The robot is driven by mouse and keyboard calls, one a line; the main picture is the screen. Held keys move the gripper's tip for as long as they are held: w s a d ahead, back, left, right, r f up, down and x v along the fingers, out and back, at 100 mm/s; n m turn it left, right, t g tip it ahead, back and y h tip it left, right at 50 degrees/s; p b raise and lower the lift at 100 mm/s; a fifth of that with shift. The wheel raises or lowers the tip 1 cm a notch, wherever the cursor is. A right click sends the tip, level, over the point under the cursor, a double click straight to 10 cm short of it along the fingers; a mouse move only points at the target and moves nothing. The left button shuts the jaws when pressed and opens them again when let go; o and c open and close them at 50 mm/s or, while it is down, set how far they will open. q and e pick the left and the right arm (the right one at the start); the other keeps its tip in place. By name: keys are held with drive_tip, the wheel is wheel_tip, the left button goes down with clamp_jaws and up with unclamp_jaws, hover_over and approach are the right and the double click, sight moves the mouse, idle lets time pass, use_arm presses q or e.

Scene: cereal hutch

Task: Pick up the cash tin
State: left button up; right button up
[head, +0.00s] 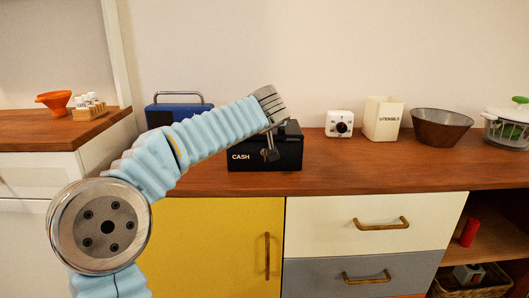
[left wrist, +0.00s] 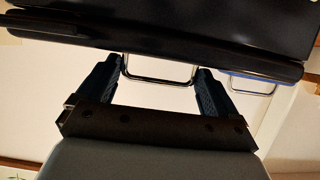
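The black cash tin (head: 252,162), marked CASH, stands on the wooden counter. My left gripper (head: 270,153) is over the tin from above, its fingers close to the tin's front; the arm covers part of the tin's top. In the left wrist view the dark tin (left wrist: 180,35) fills the top edge. There my left gripper (left wrist: 158,72) is open, its two fingers apart, with a metal wire handle (left wrist: 158,82) showing between them. I cannot tell whether the fingers touch the handle. My right gripper is not in view.
A blue box with a grey handle (head: 168,113) stands left of the tin, partly behind my arm. To the right are a white timer (head: 339,118), a utensils holder (head: 383,119), a brown bowl (head: 441,128) and a green-topped spinner (head: 508,130). The counter front (head: 370,177) is clear.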

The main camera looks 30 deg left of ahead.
use_arm(q)
drive_tip(key=c, duration=1.2)
drive_tip(key=shift+r, duration=0.15)
drive_tip(key=shift+c, duration=0.3)
